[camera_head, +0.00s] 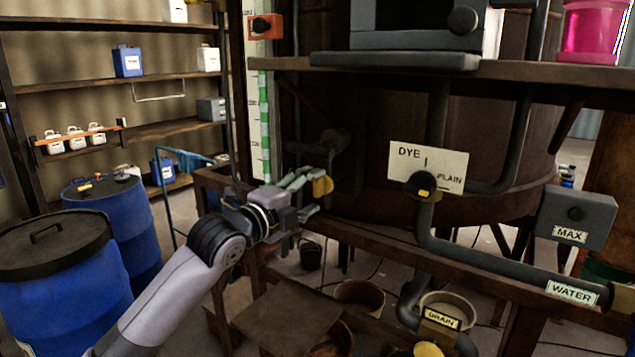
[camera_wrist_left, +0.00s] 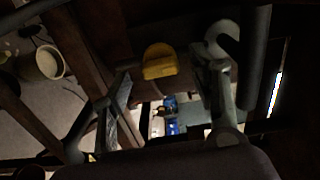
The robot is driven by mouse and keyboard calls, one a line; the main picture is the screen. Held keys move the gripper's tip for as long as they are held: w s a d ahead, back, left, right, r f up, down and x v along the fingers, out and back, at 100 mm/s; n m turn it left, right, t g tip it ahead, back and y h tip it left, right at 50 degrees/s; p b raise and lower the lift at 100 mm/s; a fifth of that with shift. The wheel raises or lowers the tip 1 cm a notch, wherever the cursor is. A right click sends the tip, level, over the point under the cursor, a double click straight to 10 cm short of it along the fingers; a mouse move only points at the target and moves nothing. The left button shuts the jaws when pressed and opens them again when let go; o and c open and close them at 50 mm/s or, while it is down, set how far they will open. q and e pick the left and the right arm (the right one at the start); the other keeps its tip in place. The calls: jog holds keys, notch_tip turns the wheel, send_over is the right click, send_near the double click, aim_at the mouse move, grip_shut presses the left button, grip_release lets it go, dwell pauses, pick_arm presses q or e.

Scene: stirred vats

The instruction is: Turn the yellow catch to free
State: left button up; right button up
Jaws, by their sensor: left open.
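The yellow catch (camera_head: 322,186) is a small rounded knob on the dark vat's lower left side, just beyond my left gripper (camera_head: 311,196). My left gripper is open, its fingers pointing at the catch. In the left wrist view the catch (camera_wrist_left: 159,62) shows between and beyond the two fingers, and no contact is visible. The part behind the catch is dark, and its mounting is hard to make out. My right gripper is in neither view.
A DYE/PLAIN sign (camera_head: 428,165) with a dark knob, a grey MAX box (camera_head: 576,216) and pipes labelled WATER and DRAIN are at right. Blue barrels (camera_head: 62,290) stand at lower left. A wooden shelf (camera_head: 415,70) crosses above the vat. Buckets sit below the frame.

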aim_at(315, 190)
pick_arm(q)
jog(key=shift+x, duration=1.55)
jog(key=shift+c, duration=0.4)
jog(key=c, duration=1.1)
